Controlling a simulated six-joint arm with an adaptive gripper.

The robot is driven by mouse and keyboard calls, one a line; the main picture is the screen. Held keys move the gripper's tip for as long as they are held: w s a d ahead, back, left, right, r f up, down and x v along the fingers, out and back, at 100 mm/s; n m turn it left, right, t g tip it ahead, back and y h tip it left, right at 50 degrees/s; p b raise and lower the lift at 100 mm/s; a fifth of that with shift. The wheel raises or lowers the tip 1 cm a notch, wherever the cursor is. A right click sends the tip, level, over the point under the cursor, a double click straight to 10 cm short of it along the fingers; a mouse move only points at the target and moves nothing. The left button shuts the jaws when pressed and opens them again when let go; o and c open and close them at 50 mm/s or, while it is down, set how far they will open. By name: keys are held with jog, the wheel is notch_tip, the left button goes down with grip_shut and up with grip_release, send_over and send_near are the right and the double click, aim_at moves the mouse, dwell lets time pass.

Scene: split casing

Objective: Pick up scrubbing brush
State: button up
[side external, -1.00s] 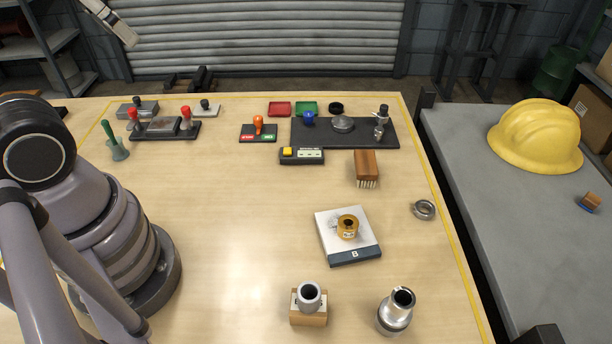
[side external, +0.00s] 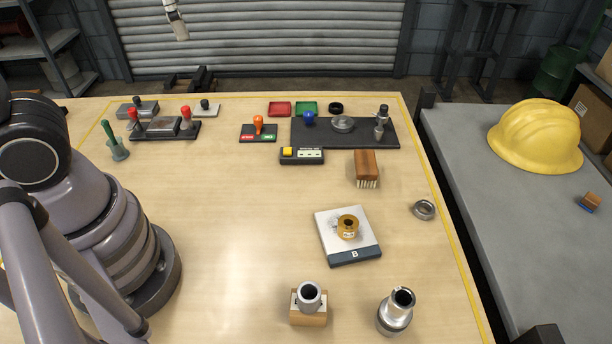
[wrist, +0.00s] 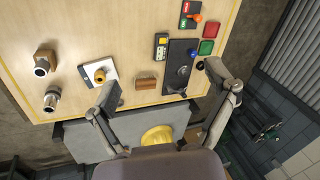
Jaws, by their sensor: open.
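The scrubbing brush (side external: 365,163) has a brown wooden block and pale bristles. It rests on the wooden table, right of centre, with its bristles toward the front in the side view. In the wrist view the brush (wrist: 147,83) is a small brown block far below, between the fingers as seen in the picture. My gripper (wrist: 162,77) is open and empty, its two fingers wide apart, high above and well away from the brush. A pale end part of my arm (side external: 175,18) shows at the top edge of the side view.
A black button box (side external: 302,156) and a dark mat (side external: 360,132) with metal parts lie behind the brush. A white block marked B (side external: 335,250) with a brass part stands in front, and a steel ring (side external: 424,210) to the right. Table left of the brush is clear.

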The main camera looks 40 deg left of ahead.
jog(key=w+d+f+m+y, duration=0.35)
jog(key=w+f+m, duration=0.2)
jog(key=w, duration=0.25)
jog(key=w+d+f+m+y, duration=0.2)
jog(key=w+d+f+m, duration=0.35)
jog(key=w, duration=0.25)
jog(key=w+d+f+m+t+y, duration=0.1)
jog(key=w+d+f+m+t, duration=0.1)
jog(key=d+f+m, duration=0.3)
jog(key=w+d+f+m+t+y, duration=0.1)
jog(key=w+d+f, duration=0.25)
jog(key=f, duration=0.35)
jog(key=m+t, duration=0.4)
jog(key=m, duration=0.2)
send_near(367, 165)
jog(key=shift+s+d+r+h, duration=0.2)
jog(key=shift+s+d+r, duration=0.1)
jog(key=shift+s, duration=0.15)
jog(key=shift+s+d+r+h, duration=0.2)
jog(key=shift+s+r, duration=0.1)
jog(key=shift+s, duration=0.1)
jog(key=shift+w+a+f, duration=0.1)
jog(key=shift+w+f, duration=0.05)
jog(key=shift+f, duration=0.15)
jog(key=x, duration=0.7)
jog(key=shift+w+a, duration=0.1)
jog(key=shift+a, duration=0.05)
jog(key=shift+x, duration=2.95)
jog(key=shift+r, duration=0.25)
jog(key=c, duration=1.3)
